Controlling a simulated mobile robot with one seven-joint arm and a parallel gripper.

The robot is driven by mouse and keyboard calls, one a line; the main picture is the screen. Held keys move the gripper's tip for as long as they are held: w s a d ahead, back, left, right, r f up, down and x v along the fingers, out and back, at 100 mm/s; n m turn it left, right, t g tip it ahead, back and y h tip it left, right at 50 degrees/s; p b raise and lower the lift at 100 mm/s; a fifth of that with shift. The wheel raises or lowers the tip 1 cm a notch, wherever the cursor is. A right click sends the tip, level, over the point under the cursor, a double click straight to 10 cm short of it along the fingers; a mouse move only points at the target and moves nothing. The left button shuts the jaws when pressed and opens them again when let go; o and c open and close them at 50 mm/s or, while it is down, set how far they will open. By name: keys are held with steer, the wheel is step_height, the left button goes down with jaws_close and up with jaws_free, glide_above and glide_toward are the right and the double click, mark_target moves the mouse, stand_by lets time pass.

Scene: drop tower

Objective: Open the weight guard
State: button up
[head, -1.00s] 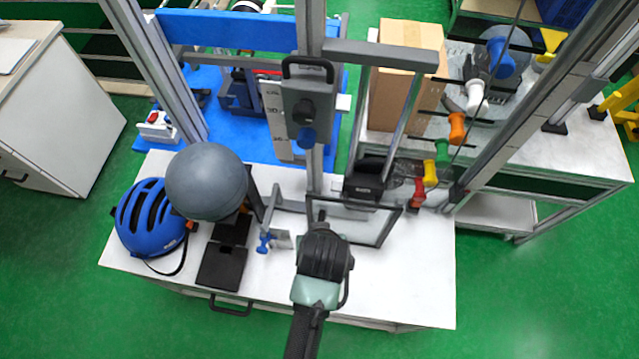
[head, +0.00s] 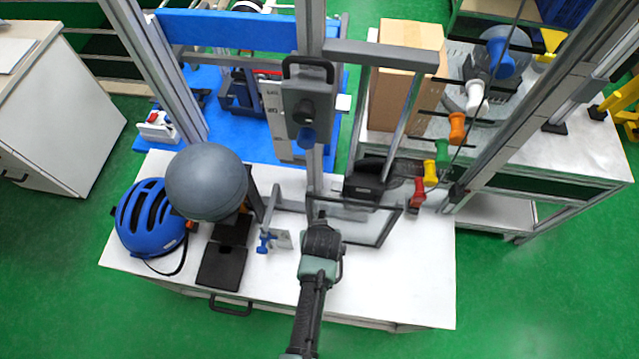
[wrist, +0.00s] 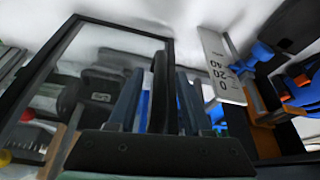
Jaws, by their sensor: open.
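The weight guard (head: 390,227) is a clear panel in a thin dark frame, standing at the foot of the drop tower in the head view. In the wrist view, the guard's dark frame (wrist: 120,28) fills the left half. A black upright handle (wrist: 158,85) shows between my two fingers there. My gripper (head: 321,222) is at the guard's left edge, with its jaws open. The fingers (wrist: 158,100) lie on either side of the handle, with no clear contact. My gripper hides the handle in the head view.
A grey carriage (head: 308,100) hangs on the tower above. Coloured handles (head: 417,194) stand at the right. The bench front is clear.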

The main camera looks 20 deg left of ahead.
jaws_close()
stand_by(0.3)
stand_by(1.2)
